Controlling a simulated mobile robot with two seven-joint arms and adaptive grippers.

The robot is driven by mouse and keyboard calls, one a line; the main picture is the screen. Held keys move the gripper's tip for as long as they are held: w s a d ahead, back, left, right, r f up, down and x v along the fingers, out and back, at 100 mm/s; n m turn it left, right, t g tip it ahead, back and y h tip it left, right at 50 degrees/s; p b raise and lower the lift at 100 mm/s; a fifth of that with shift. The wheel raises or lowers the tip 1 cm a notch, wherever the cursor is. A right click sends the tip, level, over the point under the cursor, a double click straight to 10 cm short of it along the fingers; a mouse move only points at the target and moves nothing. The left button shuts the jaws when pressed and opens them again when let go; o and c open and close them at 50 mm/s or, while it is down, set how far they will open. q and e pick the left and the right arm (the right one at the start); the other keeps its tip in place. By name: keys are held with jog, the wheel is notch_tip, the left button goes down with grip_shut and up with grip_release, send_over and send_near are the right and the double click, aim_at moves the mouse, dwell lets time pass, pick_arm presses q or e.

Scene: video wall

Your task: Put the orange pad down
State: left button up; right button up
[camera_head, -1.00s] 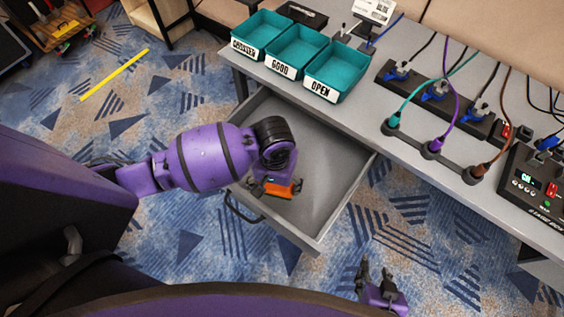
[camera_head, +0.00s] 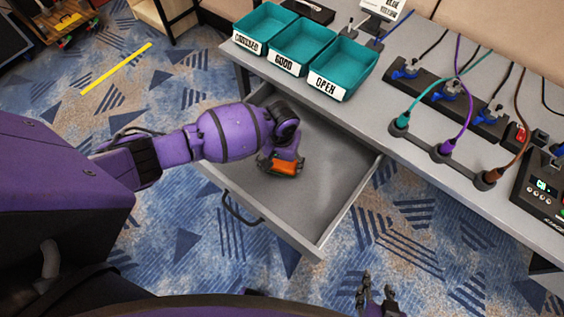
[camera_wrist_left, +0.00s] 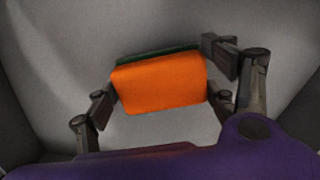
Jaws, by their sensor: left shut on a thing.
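The orange pad (camera_head: 285,168) is inside the open grey drawer (camera_head: 335,205), in the head view. In the left wrist view the pad (camera_wrist_left: 160,84) is an orange block with a dark green layer along its far edge. My left gripper (camera_wrist_left: 160,90) has one finger against each side of it and is shut on it. In the head view this gripper (camera_head: 280,160) is over the drawer's inner half. I cannot tell whether the pad touches the drawer floor. My right gripper (camera_head: 376,292) is at the bottom edge, low and outside the drawer, its fingers apart and empty.
Three teal bins (camera_head: 345,68) with labels stand on the grey desk (camera_head: 400,125) above the drawer. Power strips (camera_head: 450,95) with coloured cables and a control box (camera_head: 543,190) are to the right. The drawer floor right of the pad is clear.

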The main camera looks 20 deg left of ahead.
pick_arm(q)
jog(key=shift+f, duration=0.35)
jog(key=shift+r, duration=0.1)
jog(key=shift+f, duration=0.25)
jog(key=o, duration=1)
